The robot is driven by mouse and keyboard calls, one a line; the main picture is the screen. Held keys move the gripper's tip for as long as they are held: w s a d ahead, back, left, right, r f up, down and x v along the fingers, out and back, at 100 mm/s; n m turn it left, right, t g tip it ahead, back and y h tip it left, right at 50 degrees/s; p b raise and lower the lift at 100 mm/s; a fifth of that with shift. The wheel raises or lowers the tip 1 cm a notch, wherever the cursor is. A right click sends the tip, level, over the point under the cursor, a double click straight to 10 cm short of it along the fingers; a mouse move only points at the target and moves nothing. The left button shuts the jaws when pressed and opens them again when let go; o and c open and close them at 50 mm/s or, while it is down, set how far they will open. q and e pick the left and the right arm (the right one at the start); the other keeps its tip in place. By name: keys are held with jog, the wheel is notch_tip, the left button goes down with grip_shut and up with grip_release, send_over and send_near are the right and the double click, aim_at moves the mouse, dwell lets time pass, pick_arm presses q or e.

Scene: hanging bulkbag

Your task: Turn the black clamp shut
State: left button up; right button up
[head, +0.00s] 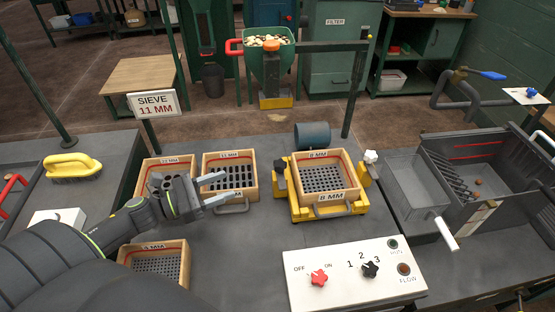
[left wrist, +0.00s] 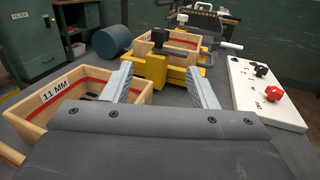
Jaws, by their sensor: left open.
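The black clamp (head: 280,172) is a dark knob on the left side of the yellow sieve shaker (head: 300,209). In the left wrist view the black clamp (left wrist: 159,36) stands upright on a yellow block, straight ahead between my fingers. A wooden 8 MM sieve (head: 330,197) sits in the shaker. A white clamp (head: 371,157) is on the shaker's right side. My left gripper (head: 229,187) is open and empty, left of the black clamp and apart from it, pointing toward it. It also shows in the left wrist view (left wrist: 160,72). My right gripper is out of view.
An 11 MM sieve (left wrist: 56,92) lies beside my left gripper, with other wooden sieves (head: 182,245) around. A white control panel (head: 345,285) with red and black knobs is at the front. A blue-grey cylinder (head: 312,135) lies behind the shaker. A grey bin (head: 410,185) stands right.

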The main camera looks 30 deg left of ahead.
aim_at(279, 163)
pick_arm(q)
jog(key=p+x, duration=0.5)
jog(key=x, duration=1)
jog(key=shift+w+r, duration=0.1)
jog(key=shift+w+d+p, duration=0.4)
jog(key=shift+w, duration=0.1)
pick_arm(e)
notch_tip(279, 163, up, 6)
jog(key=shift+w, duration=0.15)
pick_arm(q)
jog(key=shift+c, duration=0.3)
jog(key=c, duration=0.9)
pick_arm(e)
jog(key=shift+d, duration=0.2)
